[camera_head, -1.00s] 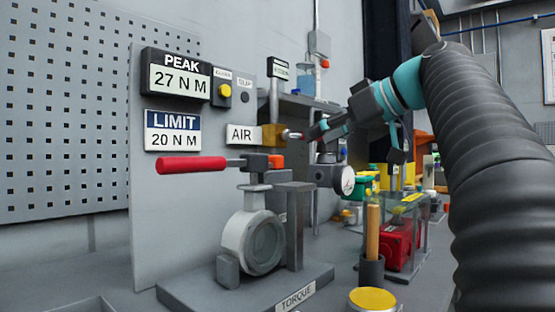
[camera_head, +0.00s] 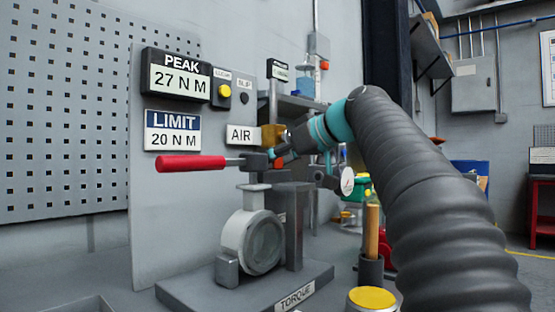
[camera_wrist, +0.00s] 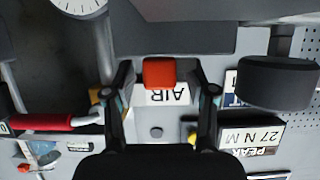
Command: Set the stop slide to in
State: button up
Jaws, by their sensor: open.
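A small orange-red block (camera_wrist: 158,72), which looks like the stop slide, shows in the wrist view on the edge of a dark grey body. It lies in the gap between my two fingers, with space on both sides. My gripper (camera_head: 277,158) is open at the head of the red-handled lever (camera_head: 192,163), above the round grey valve (camera_head: 254,243). In the wrist view my gripper (camera_wrist: 165,92) has a finger on each side of the block. I cannot tell whether the fingers overlap the block in depth. In the head view my gripper mostly covers it.
A back panel carries the PEAK display (camera_head: 176,76) reading 27 N M, the LIMIT plate (camera_head: 172,131) reading 20 N M, a yellow button (camera_head: 225,91) and an AIR label (camera_head: 242,135). A round gauge (camera_head: 347,181) sits to the right, close by my arm.

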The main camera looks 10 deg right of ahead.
grip_shut()
jog(key=shift+s+a+b, duration=0.45)
jog(key=shift+s+a, duration=0.3)
jog(key=shift+a, duration=0.3)
grip_release()
jog(key=shift+w+d, duration=0.1)
